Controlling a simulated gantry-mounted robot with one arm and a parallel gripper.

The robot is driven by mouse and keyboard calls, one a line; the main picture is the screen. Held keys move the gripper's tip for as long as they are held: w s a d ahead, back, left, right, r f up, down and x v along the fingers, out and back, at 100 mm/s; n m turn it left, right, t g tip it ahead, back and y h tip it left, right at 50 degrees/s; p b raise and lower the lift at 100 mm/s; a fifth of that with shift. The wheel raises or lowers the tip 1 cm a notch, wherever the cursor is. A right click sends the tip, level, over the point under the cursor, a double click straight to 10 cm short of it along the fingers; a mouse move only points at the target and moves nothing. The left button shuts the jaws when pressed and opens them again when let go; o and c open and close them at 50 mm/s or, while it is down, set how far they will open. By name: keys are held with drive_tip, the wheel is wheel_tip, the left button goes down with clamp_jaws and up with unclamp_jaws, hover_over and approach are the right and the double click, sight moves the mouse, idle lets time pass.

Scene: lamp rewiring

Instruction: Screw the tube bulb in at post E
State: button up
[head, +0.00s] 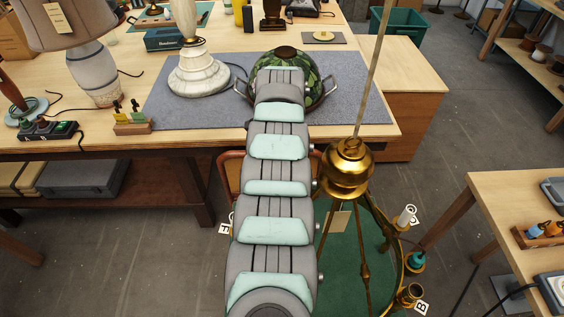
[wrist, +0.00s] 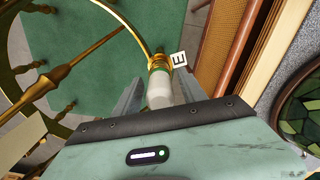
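In the wrist view, a white tube bulb (wrist: 159,91) stands between the two grey fingers of my gripper (wrist: 159,98), which are close against its sides. Its far end meets the brass socket of post E (wrist: 158,63), beside the white E tag (wrist: 179,58). The bulb looks lined up with the socket; how deep it sits I cannot tell. In the head view the E tag (head: 225,229) shows left of my arm, which hides my gripper, the bulb and the post.
The brass chandelier (head: 347,170) hangs above a green mat (head: 340,246). Its other posts, with C (head: 411,215) and B tags (head: 421,308), stand to the right. In the wrist view, a wood-framed caned panel (wrist: 250,45) and a stained-glass shade (wrist: 305,110) are close on the right.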

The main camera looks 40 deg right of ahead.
drive_tip(key=shift+o, duration=0.2)
wheel_tip(320, 180, up, 11)
drive_tip(key=shift+f+p, duration=0.1)
drive_tip(key=shift+p, duration=0.25)
